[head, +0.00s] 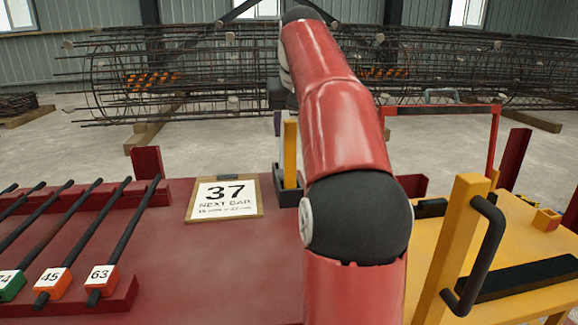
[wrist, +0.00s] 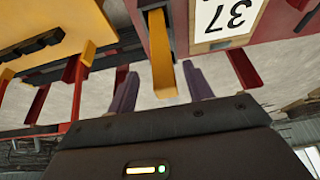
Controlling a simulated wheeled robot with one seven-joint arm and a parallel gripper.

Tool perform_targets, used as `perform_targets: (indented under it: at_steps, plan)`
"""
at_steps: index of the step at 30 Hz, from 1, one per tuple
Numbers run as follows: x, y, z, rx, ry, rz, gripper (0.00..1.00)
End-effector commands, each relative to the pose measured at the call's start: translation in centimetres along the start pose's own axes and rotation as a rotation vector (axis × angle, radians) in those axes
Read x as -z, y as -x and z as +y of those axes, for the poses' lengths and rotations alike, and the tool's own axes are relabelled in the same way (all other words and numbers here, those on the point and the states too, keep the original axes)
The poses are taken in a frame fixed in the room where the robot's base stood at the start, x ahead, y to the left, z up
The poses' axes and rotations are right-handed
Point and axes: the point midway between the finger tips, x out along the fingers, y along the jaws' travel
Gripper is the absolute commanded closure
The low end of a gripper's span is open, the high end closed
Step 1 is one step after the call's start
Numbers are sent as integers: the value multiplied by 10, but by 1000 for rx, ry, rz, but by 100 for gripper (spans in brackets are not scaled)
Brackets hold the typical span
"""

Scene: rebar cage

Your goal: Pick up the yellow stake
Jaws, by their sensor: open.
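The yellow stake (head: 290,150) stands upright in a dark holder (head: 287,196) on the red table, just left of my arm in the head view. In the wrist view, which is upside down, the stake (wrist: 161,50) points toward my gripper (wrist: 161,72). The two purple-grey fingers are open, one on each side of the stake's free end. A gap shows on both sides, and I see no contact. In the head view my gripper is mostly hidden behind my red arm; one finger shows beside the stake top.
A sign reading 37 (head: 225,197) lies left of the stake. Dark bars with numbered tags (head: 100,275) rest on a red rack at left. A yellow post with a black handle (head: 455,245) stands at right. The rebar cage (head: 190,75) spans the back.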

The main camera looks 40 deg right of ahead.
Motion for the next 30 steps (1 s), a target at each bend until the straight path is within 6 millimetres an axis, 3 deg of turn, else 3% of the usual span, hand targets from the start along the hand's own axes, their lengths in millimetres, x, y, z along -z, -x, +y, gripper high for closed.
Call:
perform_targets:
  at_steps: [7,16,27,30]
  plan:
    - [3,-39,-3,1,-2,-3,49]
    - [4,-44,-4,0,-1,-1,50]
    - [4,-44,-4,0,-1,0,99]
    - [4,-44,-4,0,-1,0,100]
